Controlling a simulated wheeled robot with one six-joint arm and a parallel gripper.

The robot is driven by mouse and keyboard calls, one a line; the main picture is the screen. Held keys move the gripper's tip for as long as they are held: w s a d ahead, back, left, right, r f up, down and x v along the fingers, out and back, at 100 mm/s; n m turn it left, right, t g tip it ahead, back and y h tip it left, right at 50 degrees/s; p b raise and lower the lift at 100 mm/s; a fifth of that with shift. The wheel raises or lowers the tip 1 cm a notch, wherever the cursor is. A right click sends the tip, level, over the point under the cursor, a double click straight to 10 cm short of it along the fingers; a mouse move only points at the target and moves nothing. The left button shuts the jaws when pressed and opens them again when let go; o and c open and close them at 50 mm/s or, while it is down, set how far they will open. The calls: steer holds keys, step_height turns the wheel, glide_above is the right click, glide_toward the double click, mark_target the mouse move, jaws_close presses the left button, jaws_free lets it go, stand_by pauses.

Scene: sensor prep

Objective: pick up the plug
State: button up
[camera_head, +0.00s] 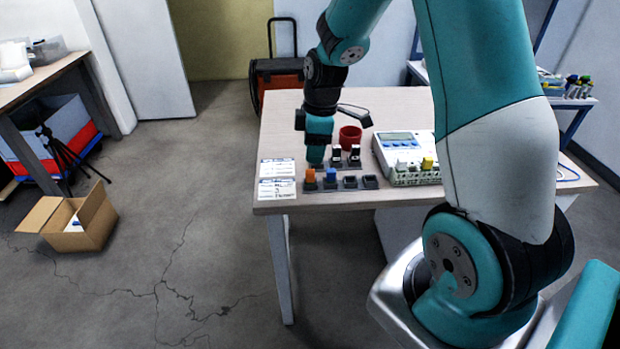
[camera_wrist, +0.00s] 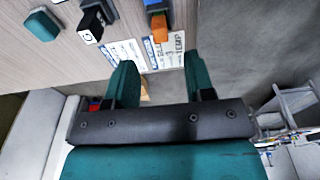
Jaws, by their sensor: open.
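Several plugs stand in dark holders on the table, and I cannot tell which one the task means. An orange plug (camera_head: 310,175) and a blue plug (camera_head: 331,175) are in the front row. Two black-and-white plugs (camera_head: 336,153) (camera_head: 354,153) stand behind them. My gripper (camera_head: 315,160) points down over the left of the back row. In the wrist view my gripper (camera_wrist: 159,64) is open with nothing between its fingers. The orange plug (camera_wrist: 159,27) lies beyond the fingertips, apart from them. A black plug with a white face (camera_wrist: 90,28) and a teal block (camera_wrist: 42,25) are to its left.
Two empty dark holders (camera_head: 350,182) (camera_head: 370,182) continue the front row. Label cards (camera_head: 276,168) lie at the table's (camera_head: 285,125) left edge. A red cup (camera_head: 350,137) and a white meter (camera_head: 400,155) stand close by on the right. The table's back left is clear.

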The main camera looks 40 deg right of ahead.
mark_target(310, 171)
steer(key=f, duration=0.7)
steer(key=shift+w+a+f, duration=0.2)
steer(key=shift+a+f, duration=0.1)
steer(key=shift+a, duration=0.05)
steer(key=shift+c, duration=0.5)
jaws_close()
